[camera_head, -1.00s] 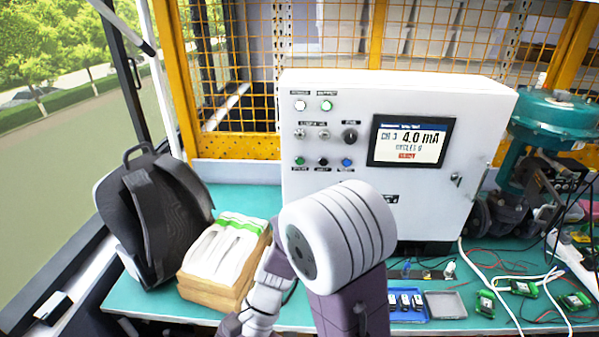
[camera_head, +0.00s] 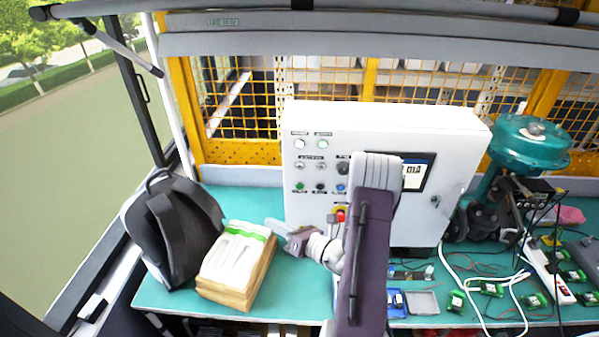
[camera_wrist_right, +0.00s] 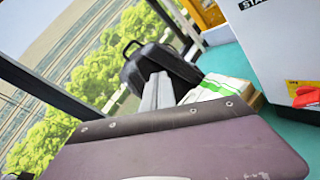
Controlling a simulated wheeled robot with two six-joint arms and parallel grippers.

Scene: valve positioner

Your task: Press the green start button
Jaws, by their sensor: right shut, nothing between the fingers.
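The white control box (camera_head: 385,125) stands on the bench. Its small green button (camera_head: 300,186) is at the left of the lowest row, beside a black and a blue button. My right gripper (camera_head: 272,226) is shut and empty, pointing left, below and left of the green button and apart from the box. In the right wrist view, part of the box (camera_wrist_right: 285,45) shows at the upper right with a cut-off label beginning "STA"; the green button is out of that view. My left gripper is in neither view.
A red emergency stop (camera_head: 341,215) on yellow sits beside my right wrist. A black backpack (camera_head: 175,230) and a paper-topped stack (camera_head: 235,262) stand left of the gripper. A teal valve actuator (camera_head: 530,145), cables and green circuit boards (camera_head: 490,289) lie right.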

